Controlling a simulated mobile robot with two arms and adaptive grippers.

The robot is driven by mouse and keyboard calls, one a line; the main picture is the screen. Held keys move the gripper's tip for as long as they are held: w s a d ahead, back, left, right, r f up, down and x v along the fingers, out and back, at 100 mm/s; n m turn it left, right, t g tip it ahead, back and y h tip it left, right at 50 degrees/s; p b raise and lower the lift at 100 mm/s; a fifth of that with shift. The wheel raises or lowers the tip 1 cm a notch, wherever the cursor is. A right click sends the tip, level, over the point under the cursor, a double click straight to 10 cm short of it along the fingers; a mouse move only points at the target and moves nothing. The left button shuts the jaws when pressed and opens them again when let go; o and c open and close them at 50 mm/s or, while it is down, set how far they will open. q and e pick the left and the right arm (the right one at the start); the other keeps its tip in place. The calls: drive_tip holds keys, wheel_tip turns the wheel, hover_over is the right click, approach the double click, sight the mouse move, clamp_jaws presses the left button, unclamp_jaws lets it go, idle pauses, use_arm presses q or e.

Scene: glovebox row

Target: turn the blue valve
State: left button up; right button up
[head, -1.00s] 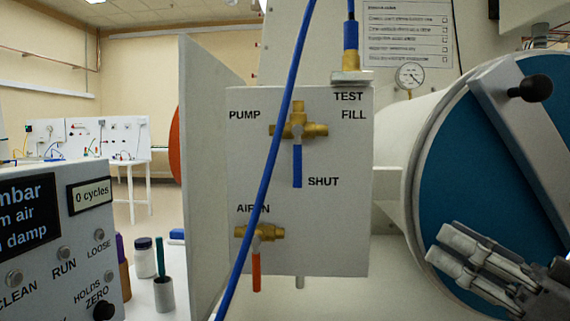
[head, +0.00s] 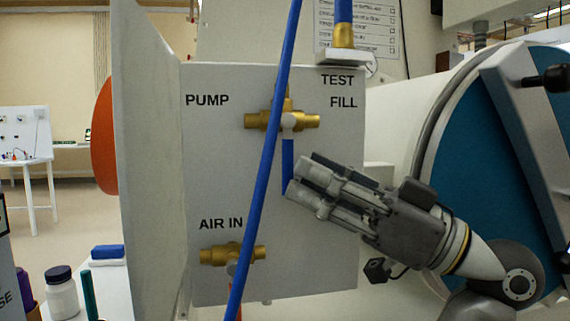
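The blue valve is a brass body (head: 282,121) with a blue lever (head: 288,160) on the upper part of a white panel. The lever hangs straight down from the body, below PUMP and left of FILL.
A blue hose (head: 265,170) runs in front of the panel, just left of the lever. A second brass valve (head: 232,255), marked AIR IN, sits below. A white side plate (head: 150,150) stands left. A round blue door (head: 500,165) is at the right.

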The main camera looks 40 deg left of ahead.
sight(288, 166)
use_arm(q)
drive_tip(key=shift+x, duration=2.3)
drive_tip(key=shift+c, duration=0.3)
clamp_jaws()
